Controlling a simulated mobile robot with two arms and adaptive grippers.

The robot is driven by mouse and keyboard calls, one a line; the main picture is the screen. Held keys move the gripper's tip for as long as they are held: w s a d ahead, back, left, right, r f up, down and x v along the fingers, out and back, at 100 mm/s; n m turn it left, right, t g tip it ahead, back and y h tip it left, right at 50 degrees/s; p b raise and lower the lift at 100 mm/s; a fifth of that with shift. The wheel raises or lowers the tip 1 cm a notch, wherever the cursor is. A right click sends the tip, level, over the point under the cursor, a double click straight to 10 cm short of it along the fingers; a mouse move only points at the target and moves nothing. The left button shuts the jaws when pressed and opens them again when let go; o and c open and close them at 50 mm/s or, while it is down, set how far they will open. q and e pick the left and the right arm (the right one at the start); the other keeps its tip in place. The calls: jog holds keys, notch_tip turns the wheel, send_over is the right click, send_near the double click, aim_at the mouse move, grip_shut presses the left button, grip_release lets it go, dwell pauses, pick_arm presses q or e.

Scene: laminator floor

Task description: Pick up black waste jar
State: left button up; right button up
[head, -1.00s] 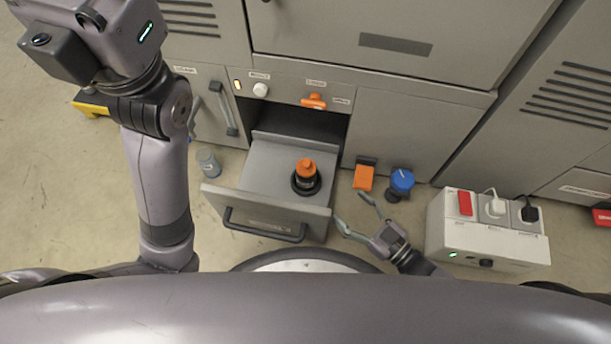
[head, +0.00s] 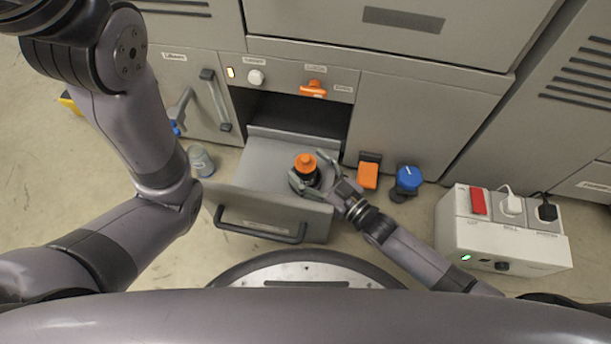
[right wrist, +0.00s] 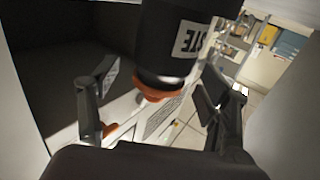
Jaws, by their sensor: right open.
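The black waste jar (head: 306,177) with an orange cap stands upright in the pulled-out grey drawer (head: 250,197). My right gripper (head: 312,174) reaches in from the right with its fingers spread, one to each side of the jar. In the right wrist view the jar's dark body (right wrist: 175,40), with a partly readable white label, appears upside down between the two open fingers (right wrist: 160,108), orange cap downward. I cannot tell whether either finger touches it. My left arm rises at the left; its gripper does not show clearly.
A grey-capped jar (head: 201,160) stands on the floor left of the drawer. An orange item (head: 368,175) and a blue-topped item (head: 408,178) are right of it. A white power box (head: 500,235) stands further right. The drawer handle (head: 262,232) faces me.

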jog(key=shift+x, duration=0.85)
jog(key=shift+c, duration=0.2)
jog(key=c, duration=1.5)
